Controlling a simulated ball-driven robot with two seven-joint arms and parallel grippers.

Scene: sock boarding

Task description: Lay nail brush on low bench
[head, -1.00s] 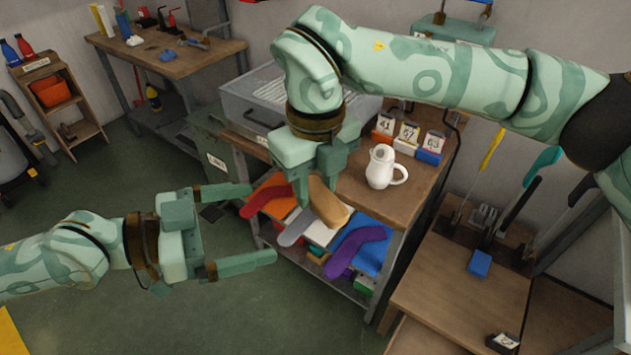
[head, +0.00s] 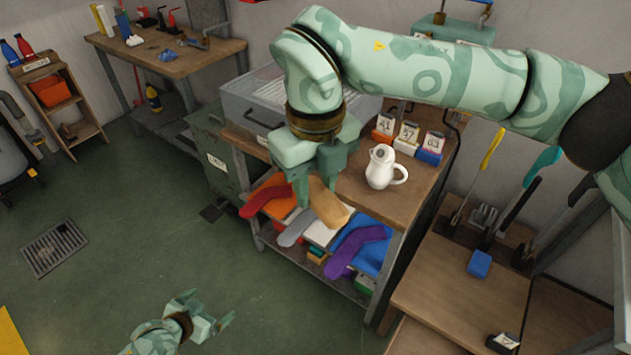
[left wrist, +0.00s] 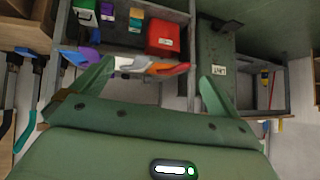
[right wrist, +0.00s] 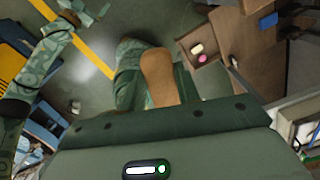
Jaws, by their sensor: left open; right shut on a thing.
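My right gripper (head: 315,180) is shut on a tan sock-shaped piece (head: 328,204), held above the socks on the rack's shelf; this piece also shows in the right wrist view (right wrist: 160,78). My left gripper (head: 212,318) is open and empty, low over the green floor at the bottom of the head view. A small blue block (head: 479,263), possibly the nail brush, lies on a low wooden bench (head: 445,285) at the right. Its bristles cannot be made out. Both grippers are well away from it.
Red (head: 264,198), grey and purple (head: 352,250) socks lie on the shelf below my right gripper. A white jug (head: 381,168) and number cards stand on the wooden top. Upright tools stand behind the low bench. The floor around the drain grate (head: 54,248) is clear.

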